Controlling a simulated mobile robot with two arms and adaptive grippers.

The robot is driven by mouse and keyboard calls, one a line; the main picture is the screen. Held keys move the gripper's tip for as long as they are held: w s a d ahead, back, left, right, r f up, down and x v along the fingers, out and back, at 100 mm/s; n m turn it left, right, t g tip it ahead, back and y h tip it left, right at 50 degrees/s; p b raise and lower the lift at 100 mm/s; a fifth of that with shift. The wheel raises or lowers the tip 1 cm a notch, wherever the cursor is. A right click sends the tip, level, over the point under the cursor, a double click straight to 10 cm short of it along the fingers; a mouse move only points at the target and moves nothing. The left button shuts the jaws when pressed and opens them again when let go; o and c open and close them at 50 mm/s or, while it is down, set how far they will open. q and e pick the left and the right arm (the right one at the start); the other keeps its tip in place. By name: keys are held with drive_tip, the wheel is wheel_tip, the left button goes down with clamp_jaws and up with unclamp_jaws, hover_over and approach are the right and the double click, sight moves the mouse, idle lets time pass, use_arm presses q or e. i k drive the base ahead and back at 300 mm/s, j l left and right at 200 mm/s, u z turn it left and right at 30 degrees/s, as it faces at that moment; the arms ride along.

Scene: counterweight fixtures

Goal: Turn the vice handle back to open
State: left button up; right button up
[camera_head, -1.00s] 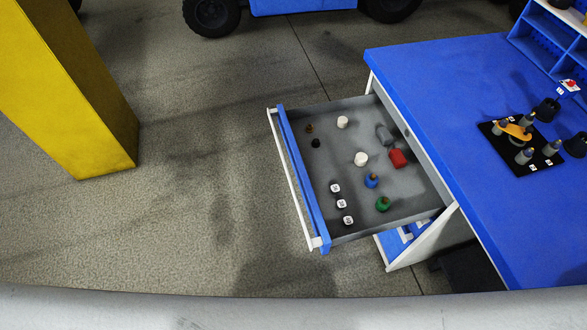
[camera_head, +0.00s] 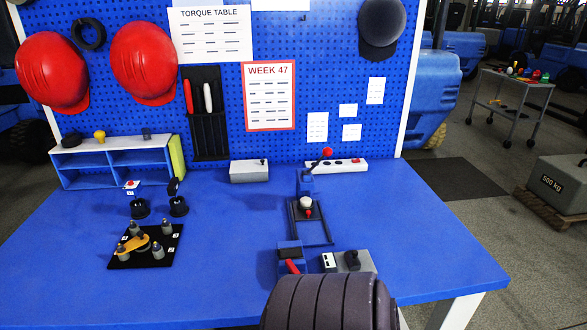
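A blue and dark fixture that looks like the vice stands right of centre on the bench. Its back blue block (camera_head: 306,184) has a lever with a red ball (camera_head: 327,153). A dark rectangular frame (camera_head: 327,225) lies in front of it, with a white round piece (camera_head: 306,202) and a small red tip at its back end. A front blue block (camera_head: 290,252) has a red bar (camera_head: 292,267) on it. I cannot tell which red part is the vice handle. A dark ribbed shape hides the area just in front. Neither of my grippers is in view.
The blue bench top (camera_head: 225,235) is clear between the vice and the black peg board (camera_head: 145,247). A grey box (camera_head: 249,171), power strip (camera_head: 350,166) and blue shelf (camera_head: 115,163) stand along the back. A small grey-black device (camera_head: 348,261) sits beside the front block.

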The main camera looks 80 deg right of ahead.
sight(289, 264)
drive_tip(key=k+j+z, duration=0.1)
drive_tip(key=z, duration=2.25)
